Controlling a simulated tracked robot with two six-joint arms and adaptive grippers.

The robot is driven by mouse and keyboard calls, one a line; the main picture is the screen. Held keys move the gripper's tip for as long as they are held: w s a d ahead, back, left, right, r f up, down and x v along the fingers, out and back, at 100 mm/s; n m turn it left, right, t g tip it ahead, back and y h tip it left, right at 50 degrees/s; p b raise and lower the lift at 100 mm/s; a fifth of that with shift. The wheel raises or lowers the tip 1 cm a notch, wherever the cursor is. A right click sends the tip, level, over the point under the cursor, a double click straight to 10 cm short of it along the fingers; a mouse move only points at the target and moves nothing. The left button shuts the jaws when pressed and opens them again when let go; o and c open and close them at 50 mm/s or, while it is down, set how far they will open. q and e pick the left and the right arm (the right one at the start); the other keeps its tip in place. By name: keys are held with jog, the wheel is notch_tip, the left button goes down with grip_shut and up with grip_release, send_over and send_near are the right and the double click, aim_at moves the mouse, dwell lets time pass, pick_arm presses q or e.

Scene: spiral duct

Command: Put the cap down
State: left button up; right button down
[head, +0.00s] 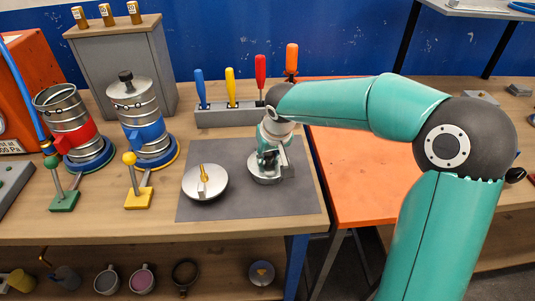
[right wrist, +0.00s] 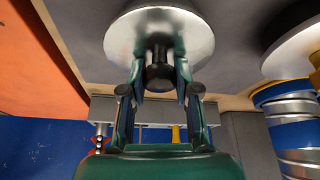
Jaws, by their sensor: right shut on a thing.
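My right gripper (head: 268,158) points down over the right part of the dark grey mat (head: 240,205). It is shut on the black knob (right wrist: 160,75) of a round silver cap (right wrist: 160,22). In the head view the held cap (head: 265,178) shows below the fingers, low at the mat; I cannot tell whether it touches. A second silver cap with a yellow knob (head: 205,182) lies on the mat to its left, apart from it. My left gripper is not in view.
Left of the mat stand an open duct with a red band (head: 75,136) and a blue-banded duct (head: 150,133) topped by a black-knobbed cap (head: 129,88). Behind is a screwdriver rack (head: 230,117). The mat's front is clear. An orange surface (head: 350,175) lies right.

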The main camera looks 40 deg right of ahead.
jog(key=c, duration=0.8)
grip_release()
jog(key=shift+c, duration=0.2)
jog(key=shift+r, duration=0.1)
jog(key=v, duration=1.2)
jog(key=shift+a, duration=0.1)
